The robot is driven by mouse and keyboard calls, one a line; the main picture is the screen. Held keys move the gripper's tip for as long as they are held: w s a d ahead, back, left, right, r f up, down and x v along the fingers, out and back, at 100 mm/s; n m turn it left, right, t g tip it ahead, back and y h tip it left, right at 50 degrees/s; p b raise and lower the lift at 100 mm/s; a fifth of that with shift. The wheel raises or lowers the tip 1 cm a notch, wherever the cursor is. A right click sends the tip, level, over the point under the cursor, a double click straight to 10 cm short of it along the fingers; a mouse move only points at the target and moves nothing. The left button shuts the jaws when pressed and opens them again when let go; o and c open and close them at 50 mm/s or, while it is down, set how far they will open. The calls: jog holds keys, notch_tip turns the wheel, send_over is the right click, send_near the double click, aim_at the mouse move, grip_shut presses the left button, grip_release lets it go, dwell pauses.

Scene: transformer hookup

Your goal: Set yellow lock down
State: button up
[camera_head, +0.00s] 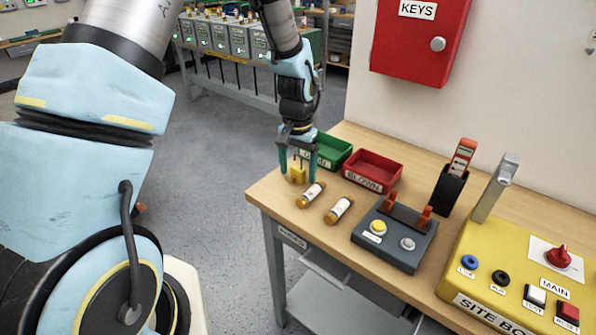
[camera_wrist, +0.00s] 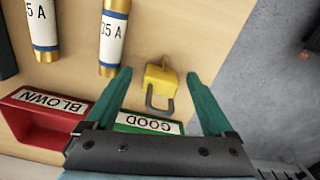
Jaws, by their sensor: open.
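The yellow lock (camera_head: 297,172) rests on the wooden table near its left corner, in front of the green GOOD bin. In the wrist view the yellow lock (camera_wrist: 161,77) lies between the tips of my open fingers, its dark shackle towards my palm, with gaps on both sides. My gripper (camera_head: 298,172) points down over the lock in the head view, one finger on each side. In the wrist view my gripper (camera_wrist: 157,78) is open and holds nothing.
Two fuses (camera_head: 324,202) lie right of the lock. A green GOOD bin (camera_head: 330,150) and red BLOWN bin (camera_head: 374,170) stand behind. A grey tester (camera_head: 396,242) and yellow site box (camera_head: 480,270) are further right. The table edge (camera_wrist: 215,85) is close to the lock.

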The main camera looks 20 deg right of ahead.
grip_shut()
dwell(0.7)
